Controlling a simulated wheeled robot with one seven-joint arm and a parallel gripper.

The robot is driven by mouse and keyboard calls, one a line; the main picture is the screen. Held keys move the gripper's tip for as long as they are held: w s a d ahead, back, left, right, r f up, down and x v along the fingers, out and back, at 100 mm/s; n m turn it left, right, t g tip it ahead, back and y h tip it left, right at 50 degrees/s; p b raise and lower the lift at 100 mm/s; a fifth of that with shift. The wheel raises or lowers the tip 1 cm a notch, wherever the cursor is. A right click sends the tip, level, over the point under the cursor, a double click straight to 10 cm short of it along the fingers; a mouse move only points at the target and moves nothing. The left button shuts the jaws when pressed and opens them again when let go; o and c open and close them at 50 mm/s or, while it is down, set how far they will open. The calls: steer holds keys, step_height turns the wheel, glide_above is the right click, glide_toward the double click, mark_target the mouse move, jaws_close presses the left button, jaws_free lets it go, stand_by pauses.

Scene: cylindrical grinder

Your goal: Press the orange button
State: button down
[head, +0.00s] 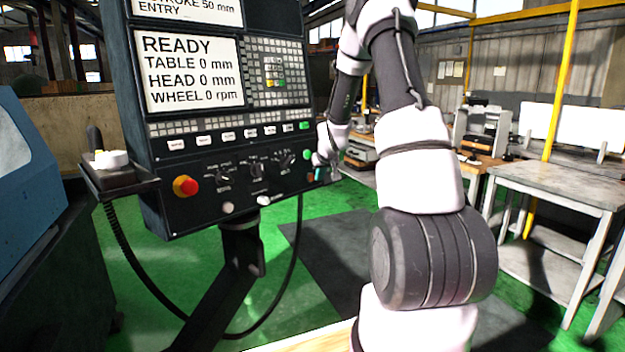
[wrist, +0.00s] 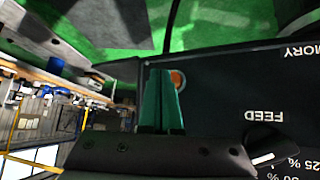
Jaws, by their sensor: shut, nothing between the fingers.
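The orange button (wrist: 178,79) shows in the wrist view as a round orange disc with a pale rim, on the dark panel near its edge. My gripper (wrist: 161,74) has green fingers that are shut with nothing between them. The fingertips lie just left of the button in that view and overlap part of its edge; I cannot tell whether they touch it. In the head view my gripper (head: 318,174) is small at the lower right corner of the control panel (head: 215,205). The orange button cannot be made out clearly there.
A red emergency-stop knob (head: 185,186) on a yellow base sits at the panel's lower left. A green button (head: 307,154) is just above my gripper. A FEED dial (wrist: 264,160) lies close by in the wrist view. A grey workbench (head: 560,185) stands at right.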

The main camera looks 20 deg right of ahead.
steer(key=shift+w+a, duration=0.15)
steer(key=shift+w, duration=0.2)
steer(key=shift+w+a+f, duration=0.1)
steer(key=shift+w+a, duration=0.05)
steer(key=shift+w, duration=0.25)
stand_by(0.6)
steer(key=shift+s, duration=0.1)
steer(key=shift+s+d, duration=0.3)
steer(key=shift+s, duration=0.4)
steer(key=shift+s+d, duration=0.1)
steer(key=shift+s+d+r, duration=0.2)
steer(key=shift+s+d, duration=0.1)
steer(key=shift+s, duration=0.4)
steer(key=shift+s+d+r, duration=0.15)
steer(key=shift+s+d, duration=0.15)
steer(key=shift+s, duration=0.45)
steer(key=shift+s+d+r, duration=0.2)
steer(key=shift+s+d, duration=0.1)
steer(key=shift+s, duration=0.4)
